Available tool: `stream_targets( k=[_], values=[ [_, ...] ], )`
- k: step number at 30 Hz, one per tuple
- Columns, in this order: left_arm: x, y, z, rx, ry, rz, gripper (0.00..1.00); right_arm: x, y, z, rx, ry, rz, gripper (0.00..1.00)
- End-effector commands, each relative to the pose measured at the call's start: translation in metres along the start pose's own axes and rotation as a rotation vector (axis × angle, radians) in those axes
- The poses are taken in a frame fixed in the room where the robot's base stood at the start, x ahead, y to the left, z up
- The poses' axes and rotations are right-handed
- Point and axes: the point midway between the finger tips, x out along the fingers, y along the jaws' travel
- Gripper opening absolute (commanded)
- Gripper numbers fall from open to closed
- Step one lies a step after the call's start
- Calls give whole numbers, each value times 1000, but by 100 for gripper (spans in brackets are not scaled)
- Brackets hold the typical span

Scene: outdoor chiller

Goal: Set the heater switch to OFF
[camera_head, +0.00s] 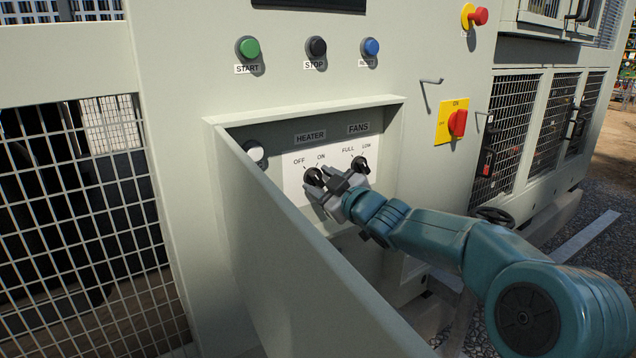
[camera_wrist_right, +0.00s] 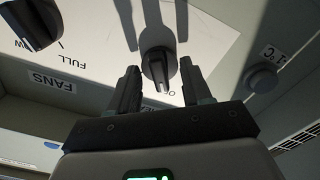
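The black heater switch (camera_head: 313,176) is on a white panel under the HEATER label, with OFF to its upper left and ON to its upper right. My right gripper (camera_head: 328,182) is close in front of it. In the right wrist view the heater switch (camera_wrist_right: 158,66) lies between the two open fingers, with a gap visible on both sides. Its ridge runs nearly along the fingers, and its tip is near the partly covered OFF lettering. I cannot tell its exact setting. The ON label is hidden in the wrist view. My left gripper is not in view.
The fans switch (camera_head: 360,164) is just right of the heater switch. A round knob (camera_head: 254,152) is to its left. The recess has a projecting left wall (camera_head: 285,255) and a top ledge (camera_head: 310,110). START, STOP and blue buttons are above; a red rotary switch (camera_head: 457,122) is right.

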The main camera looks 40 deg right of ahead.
Motion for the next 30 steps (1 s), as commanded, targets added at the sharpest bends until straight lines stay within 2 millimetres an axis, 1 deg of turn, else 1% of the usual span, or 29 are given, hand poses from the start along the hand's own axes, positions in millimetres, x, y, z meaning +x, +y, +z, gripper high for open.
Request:
stream_targets(
  k=[1, 2, 11, 14, 24, 27, 30],
  values=[
    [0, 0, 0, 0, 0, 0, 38, 0, 0, 0, 1, 0, 0, 66],
    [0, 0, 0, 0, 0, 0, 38, 0, 0, 0, 1, 0, 0, 72],
    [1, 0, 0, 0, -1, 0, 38, -2, 0, 0, 2, 1, 0, 72],
    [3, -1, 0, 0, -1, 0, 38, -11, 0, 0, 2, 1, 2, 72],
    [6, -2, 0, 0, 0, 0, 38, -52, 1, 0, 2, 0, 2, 72],
    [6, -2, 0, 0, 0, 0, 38, -63, 1, 0, 2, 0, 2, 72],
    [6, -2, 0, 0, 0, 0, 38, -69, 0, 0, 3, 1, 0, 72]
  ],
)
